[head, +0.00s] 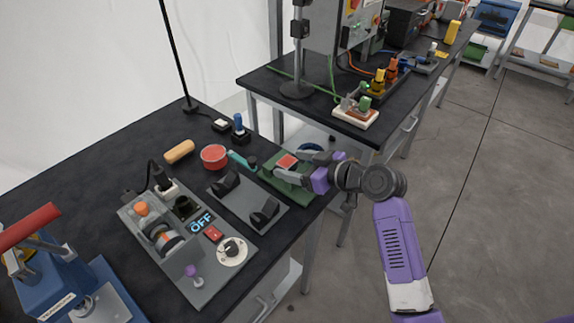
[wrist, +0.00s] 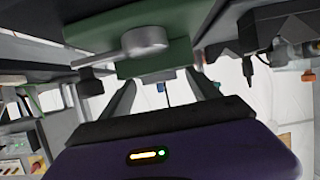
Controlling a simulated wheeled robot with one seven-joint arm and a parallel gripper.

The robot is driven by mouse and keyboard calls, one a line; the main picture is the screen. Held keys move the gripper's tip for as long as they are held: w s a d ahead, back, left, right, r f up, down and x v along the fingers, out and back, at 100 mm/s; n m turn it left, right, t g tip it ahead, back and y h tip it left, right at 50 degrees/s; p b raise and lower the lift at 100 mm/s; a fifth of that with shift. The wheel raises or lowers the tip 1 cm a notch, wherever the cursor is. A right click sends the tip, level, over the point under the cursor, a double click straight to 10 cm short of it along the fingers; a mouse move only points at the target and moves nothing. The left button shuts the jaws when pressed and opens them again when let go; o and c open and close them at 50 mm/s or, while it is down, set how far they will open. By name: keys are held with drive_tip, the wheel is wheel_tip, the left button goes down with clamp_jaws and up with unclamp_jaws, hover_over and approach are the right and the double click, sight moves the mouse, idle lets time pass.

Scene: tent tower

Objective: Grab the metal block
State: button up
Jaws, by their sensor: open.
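My gripper (head: 296,167) reaches in from the right, low over the table's right edge, with its fingers apart. It is beside a green fixture (head: 283,186) that has a small red-topped part (head: 287,161) on it. In the wrist view the open fingers (wrist: 166,90) point toward the green fixture (wrist: 165,59), which carries a round silver metal part (wrist: 147,41) with a bar. Nothing shows held between the fingers. I cannot tell which piece is the metal block; my gripper hides part of the fixture.
A grey tray (head: 240,207) with two dark blocks lies left of the gripper. A control panel (head: 180,262) with knobs, a red bowl (head: 213,158), a tan cylinder (head: 179,151) and a blue press (head: 75,291) share the black table. A second bench (head: 318,119) stands behind.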

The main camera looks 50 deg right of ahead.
drive_tip(key=shift+w+f, duration=0.25)
drive_tip(key=shift+w, duration=0.25)
clamp_jaws()
drive_tip(key=shift+r, duration=0.1)
